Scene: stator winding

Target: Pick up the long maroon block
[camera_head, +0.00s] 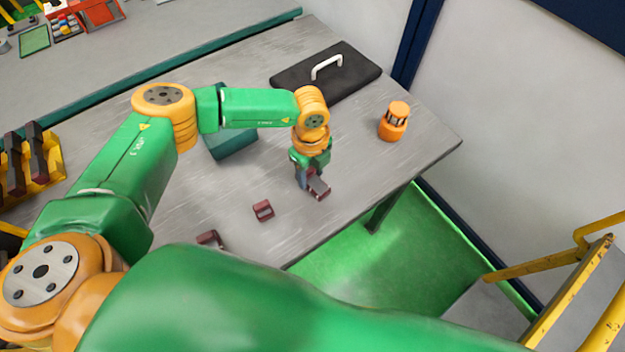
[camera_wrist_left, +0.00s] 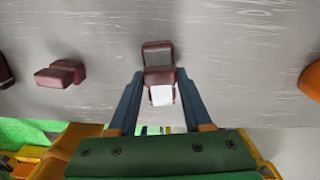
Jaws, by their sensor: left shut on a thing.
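The long maroon block (camera_head: 319,190) is near the right part of the grey table, under my left gripper (camera_head: 308,180). In the left wrist view, the block (camera_wrist_left: 158,55) has a grey top face and a white patch near the fingers. My left gripper (camera_wrist_left: 160,88) is shut on it, one blue-grey finger on each side. Part of the block is hidden by the gripper in the head view. I cannot tell whether it touches the table. My right gripper is not in view.
A shorter maroon block (camera_head: 263,211) and another maroon piece (camera_head: 209,238) lie to the left on the table (camera_head: 365,165). A black case (camera_head: 345,78) with a white handle, an orange lamp-like object (camera_head: 394,121) and a teal box (camera_head: 232,145) stand around the arm.

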